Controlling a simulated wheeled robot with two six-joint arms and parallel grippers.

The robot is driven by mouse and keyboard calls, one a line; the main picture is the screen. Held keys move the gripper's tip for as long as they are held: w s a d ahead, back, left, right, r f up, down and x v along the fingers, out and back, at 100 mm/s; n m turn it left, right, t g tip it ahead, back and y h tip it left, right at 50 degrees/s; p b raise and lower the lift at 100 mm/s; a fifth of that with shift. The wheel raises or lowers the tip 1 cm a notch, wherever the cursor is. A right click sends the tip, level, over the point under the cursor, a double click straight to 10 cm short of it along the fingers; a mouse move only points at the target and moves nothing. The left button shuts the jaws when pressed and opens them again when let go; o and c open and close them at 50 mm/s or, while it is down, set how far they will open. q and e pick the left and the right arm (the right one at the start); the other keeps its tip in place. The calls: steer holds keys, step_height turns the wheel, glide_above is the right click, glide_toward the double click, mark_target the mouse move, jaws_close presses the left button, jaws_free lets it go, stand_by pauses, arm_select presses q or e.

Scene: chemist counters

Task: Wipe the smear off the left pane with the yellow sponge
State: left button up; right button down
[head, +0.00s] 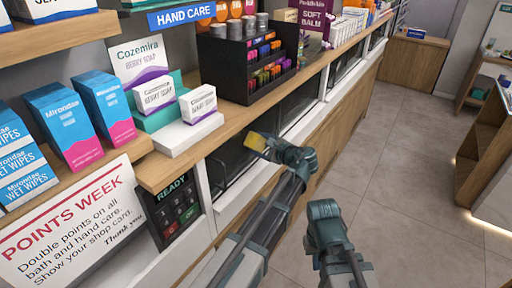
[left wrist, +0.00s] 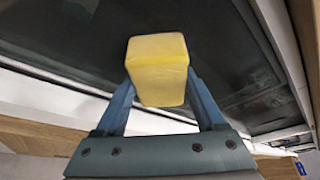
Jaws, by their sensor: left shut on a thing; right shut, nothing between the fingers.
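My left gripper (head: 264,145) is shut on the yellow sponge (head: 257,141), in front of the counter's glass front. In the left wrist view the sponge (left wrist: 160,66) sits between the two blue fingers of this gripper (left wrist: 162,90). It faces a dark pane (left wrist: 85,38), which fills much of that view. In the head view the left pane (head: 230,162) is partly hidden behind my left arm. I cannot tell whether the sponge touches the glass, and I cannot make out the smear for certain. My right arm is folded at the lower middle; its gripper cannot be made out.
The wooden counter top (head: 180,168) holds soap boxes (head: 198,103) and a black display rack (head: 248,65) above the panes. A card terminal (head: 172,205) and a points sign (head: 75,225) are at lower left. The floor (head: 395,150) to the right is clear.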

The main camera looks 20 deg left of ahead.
arm_select(q)
steer(key=shift+w+d, duration=0.25)
steer(key=shift+w, duration=0.4)
steer(key=shift+w, duration=0.1)
steer(key=shift+w+d, duration=0.3)
steer(key=shift+w, duration=0.6)
steer(key=shift+w+d, duration=0.25)
steer(key=shift+w, duration=0.6)
steer(key=shift+s, duration=0.2)
steer(key=shift+s+a, duration=0.3)
steer(key=shift+s, duration=0.55)
steer(key=shift+s+a, duration=0.3)
steer(key=shift+s, duration=0.55)
steer(key=shift+s, duration=0.1)
steer(key=shift+s+a, duration=0.35)
steer(key=shift+s, duration=0.5)
steer(key=shift+s+a, duration=0.35)
steer(key=shift+s, duration=0.45)
steer(key=shift+s, duration=0.1)
